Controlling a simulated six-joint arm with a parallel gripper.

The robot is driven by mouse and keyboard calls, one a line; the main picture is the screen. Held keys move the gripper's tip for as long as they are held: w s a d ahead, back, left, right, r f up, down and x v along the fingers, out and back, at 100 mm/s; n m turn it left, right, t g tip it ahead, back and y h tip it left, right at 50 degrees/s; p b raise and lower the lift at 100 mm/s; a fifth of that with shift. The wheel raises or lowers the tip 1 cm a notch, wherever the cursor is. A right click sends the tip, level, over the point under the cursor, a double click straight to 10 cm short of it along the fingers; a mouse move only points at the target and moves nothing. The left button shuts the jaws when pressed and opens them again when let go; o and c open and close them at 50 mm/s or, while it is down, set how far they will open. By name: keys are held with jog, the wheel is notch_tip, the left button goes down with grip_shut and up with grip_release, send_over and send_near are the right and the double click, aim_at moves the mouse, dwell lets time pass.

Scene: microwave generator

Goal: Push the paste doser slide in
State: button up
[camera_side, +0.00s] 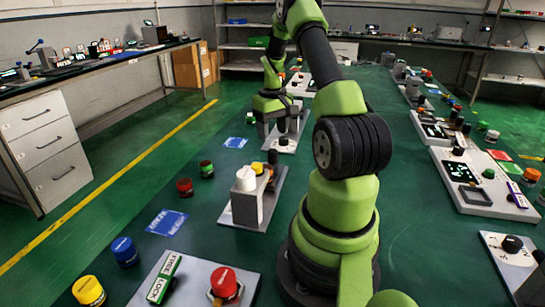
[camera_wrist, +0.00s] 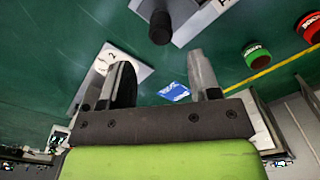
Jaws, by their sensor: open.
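A grey device (camera_side: 243,209), which looks like the paste doser, stands on a pale base on the green table in the side view. It carries a white cylinder (camera_side: 246,178), a yellow cap and a dark knob (camera_side: 272,157) at its far end. In the wrist view a black round knob (camera_wrist: 160,27) sticks out from a grey body at the top edge, beyond my fingers. I cannot tell how far the slide is out. My gripper (camera_wrist: 163,80) is open, with nothing between its fingers. In the side view my gripper (camera_side: 268,118) is above the table behind the device.
A pale panel (camera_side: 283,141) lies under and beside my gripper. Green (camera_side: 206,168) and red (camera_side: 184,187) caps and blue cards (camera_side: 236,142) lie to the left of the device. A panel with a red button (camera_side: 224,282) is in front. Other panels stand on the right.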

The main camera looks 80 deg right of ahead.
aim_at(273, 150)
notch_tip(273, 150, down, 9)
jog(key=shift+r, duration=0.1)
dwell(0.3)
